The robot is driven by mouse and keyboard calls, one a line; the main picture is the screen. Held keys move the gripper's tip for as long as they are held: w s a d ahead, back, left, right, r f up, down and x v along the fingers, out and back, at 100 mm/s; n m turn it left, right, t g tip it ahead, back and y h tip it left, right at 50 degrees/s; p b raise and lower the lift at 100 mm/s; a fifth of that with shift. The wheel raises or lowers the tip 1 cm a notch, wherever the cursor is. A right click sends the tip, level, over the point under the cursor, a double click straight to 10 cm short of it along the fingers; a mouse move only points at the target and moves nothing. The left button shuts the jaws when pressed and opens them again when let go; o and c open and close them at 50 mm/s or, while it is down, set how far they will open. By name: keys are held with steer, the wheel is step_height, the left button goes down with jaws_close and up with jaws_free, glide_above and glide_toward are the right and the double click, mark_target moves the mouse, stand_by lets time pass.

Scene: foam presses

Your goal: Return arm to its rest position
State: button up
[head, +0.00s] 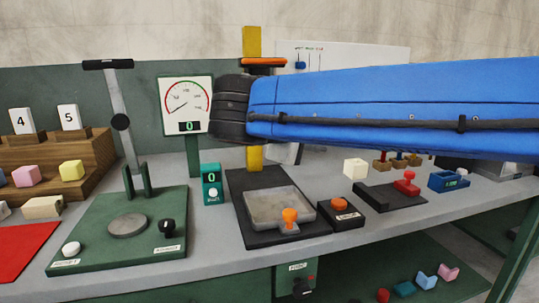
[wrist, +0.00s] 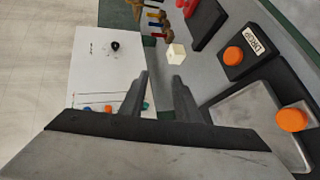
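My blue arm (head: 400,100) reaches across the head view from the right edge, level and high over the bench, with a dark ribbed joint at its left end. The arm hides part of the bench's back. My gripper (wrist: 160,78) shows in the wrist view with its two grey fingers apart and nothing between them. The gripper itself is not clearly seen in the head view.
A press with a grey tray (head: 272,207) and yellow column (head: 252,42) stands below the arm. A lever press (head: 125,215) and gauge (head: 187,104) are at left. A DROP button (head: 341,206) and red-handled device (head: 406,184) are at right. A wooden rack (head: 62,155) holds foam blocks.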

steer(key=s+d+f+m+g+y, duration=0.2)
steer(key=s+d+f+g, duration=0.15)
steer(key=d+f, duration=0.45)
steer(key=s+d+f+m+g+y, duration=0.1)
steer(key=s+d+f+g, duration=0.1)
steer(key=s+d+f, duration=0.45)
steer(key=s+d+f+m+y, duration=0.2)
steer(key=s+f, duration=0.3)
steer(key=f, duration=0.3)
steer(key=s+d+f+m+y, duration=0.1)
steer(key=s+f+m+y, duration=0.2)
steer(key=s+f+m, duration=0.2)
steer(key=shift+s+d+f+y, duration=0.25)
steer(key=shift+d+f+y, duration=0.15)
steer(key=shift+f, duration=1.4)
steer(key=shift+g, duration=0.25)
